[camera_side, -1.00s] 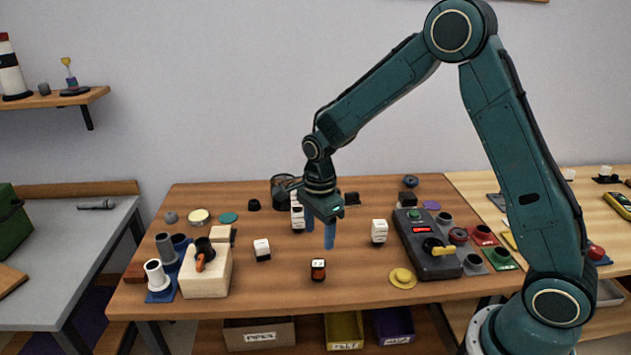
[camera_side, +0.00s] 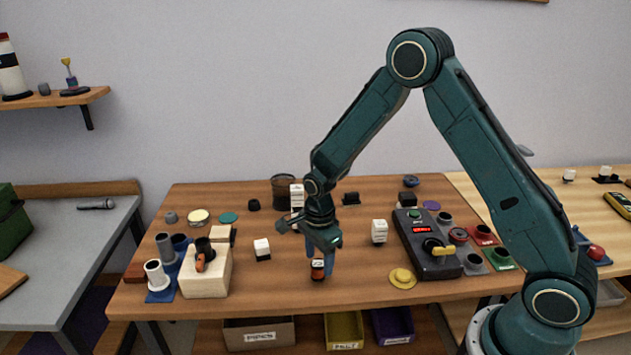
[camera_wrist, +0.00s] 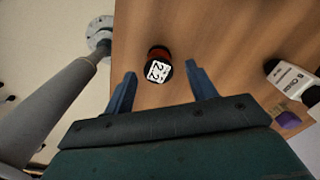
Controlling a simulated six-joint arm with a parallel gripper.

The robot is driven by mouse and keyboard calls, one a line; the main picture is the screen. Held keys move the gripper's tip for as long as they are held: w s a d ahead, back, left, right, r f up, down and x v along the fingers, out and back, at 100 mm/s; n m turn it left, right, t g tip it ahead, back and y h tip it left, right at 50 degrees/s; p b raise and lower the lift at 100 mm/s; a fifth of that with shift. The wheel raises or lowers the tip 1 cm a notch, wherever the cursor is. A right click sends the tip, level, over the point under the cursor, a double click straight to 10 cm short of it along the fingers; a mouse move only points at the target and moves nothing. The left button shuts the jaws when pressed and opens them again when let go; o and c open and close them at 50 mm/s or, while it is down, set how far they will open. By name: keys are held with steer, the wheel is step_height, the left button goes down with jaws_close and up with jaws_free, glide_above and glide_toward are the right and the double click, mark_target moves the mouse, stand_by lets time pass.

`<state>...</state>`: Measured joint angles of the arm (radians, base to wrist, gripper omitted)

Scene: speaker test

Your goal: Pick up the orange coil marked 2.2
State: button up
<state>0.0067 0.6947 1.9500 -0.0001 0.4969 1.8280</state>
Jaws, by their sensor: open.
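The orange coil (camera_side: 318,270) stands on the wooden table near its front edge, with dark ends and a white label. In the wrist view the coil (camera_wrist: 159,62) shows its label reading 2.2, just beyond the fingertips and between their lines. My gripper (camera_side: 322,256) is low over the table, right behind and above the coil in the side view. In the wrist view its two blue fingers (camera_wrist: 160,75) are apart with nothing between them. Whether a finger touches the coil cannot be told from the side view.
A white labelled block (camera_side: 262,249) stands to the left and another (camera_side: 379,231) to the right. A yellow disc-shaped part (camera_side: 403,278) lies at the right front. A dark test box (camera_side: 428,245) with a red display is further right. A wooden block fixture (camera_side: 206,274) stands left.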

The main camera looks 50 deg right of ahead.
mark_target(319, 263)
steer(key=shift+f, duration=2.05)
steer(key=c, duration=1.1)
steer(key=shift+r, duration=0.1)
step_height(319, 263, up, 20)
steer(key=shift+f, duration=0.1)
